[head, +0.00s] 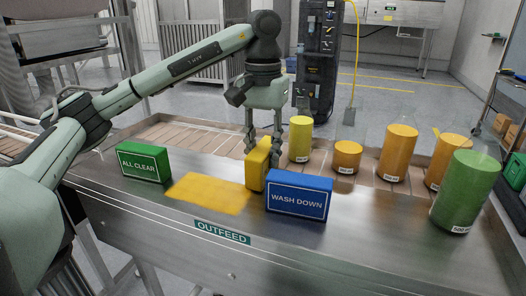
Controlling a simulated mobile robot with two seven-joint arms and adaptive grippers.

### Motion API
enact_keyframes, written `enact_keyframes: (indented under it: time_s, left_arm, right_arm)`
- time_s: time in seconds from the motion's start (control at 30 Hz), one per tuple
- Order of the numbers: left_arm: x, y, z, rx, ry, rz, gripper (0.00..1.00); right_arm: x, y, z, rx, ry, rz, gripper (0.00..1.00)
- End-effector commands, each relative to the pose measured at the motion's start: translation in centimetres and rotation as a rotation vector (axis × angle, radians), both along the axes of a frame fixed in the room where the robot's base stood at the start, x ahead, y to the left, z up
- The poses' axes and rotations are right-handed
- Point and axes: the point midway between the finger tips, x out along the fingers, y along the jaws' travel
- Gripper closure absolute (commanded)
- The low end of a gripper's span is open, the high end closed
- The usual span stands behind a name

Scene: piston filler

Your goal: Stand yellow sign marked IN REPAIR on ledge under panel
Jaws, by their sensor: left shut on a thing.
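A yellow block-shaped sign (256,166) is in my left gripper (264,140) in the head view, which is shut on it from above. The sign is upright, turned with its narrow edge toward me. Its lettering is not readable from here. It is at or just above the steel table, behind the left end of the blue WASH DOWN sign (299,196); I cannot tell if it touches the surface. A yellow patch (208,193) shows on the table to its left. No ledge under a panel can be clearly identified. My right gripper is not in view.
A green ALL CLEAR sign (143,162) stands at the left of the steel table (350,245). Yellow and orange cylinders, such as the tall yellow one (300,139), stand behind. A green cylinder (466,192) stands at the right. An OUTFEED label (223,233) marks the front edge.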

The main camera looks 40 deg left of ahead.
Motion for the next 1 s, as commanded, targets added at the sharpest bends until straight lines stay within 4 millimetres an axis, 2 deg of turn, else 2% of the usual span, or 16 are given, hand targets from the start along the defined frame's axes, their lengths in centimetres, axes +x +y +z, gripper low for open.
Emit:
enact_keyframes:
  time_s: [0.27, 0.3, 0.47, 0.83, 0.93, 1.0]
  left_arm:
    - [0.0, 0.0, -0.3, 0.0, 0.0, 0.0, 1.0]
    - [0.0, 0.0, -0.4, 0.0, 0.0, -0.001, 0.69]
    - [0.0, 0.0, -0.3, 0.0, 0.0, -0.001, 0.49]
    - [0.0, 0.0, 0.1, 0.0, 0.0, -0.001, 0.49]
    - [0.1, 0.0, 1.4, 0.0, -0.003, -0.001, 0.49]
    - [0.1, -0.1, 2.8, -0.001, -0.004, -0.001, 0.49]
  right_arm:
    - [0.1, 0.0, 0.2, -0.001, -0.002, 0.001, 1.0]
    - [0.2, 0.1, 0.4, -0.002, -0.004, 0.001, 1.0]
    - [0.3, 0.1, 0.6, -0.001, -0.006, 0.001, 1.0]
    - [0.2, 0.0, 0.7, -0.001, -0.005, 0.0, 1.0]
    - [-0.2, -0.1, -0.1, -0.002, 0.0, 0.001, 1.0]
    - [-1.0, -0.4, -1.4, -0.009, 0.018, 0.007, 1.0]
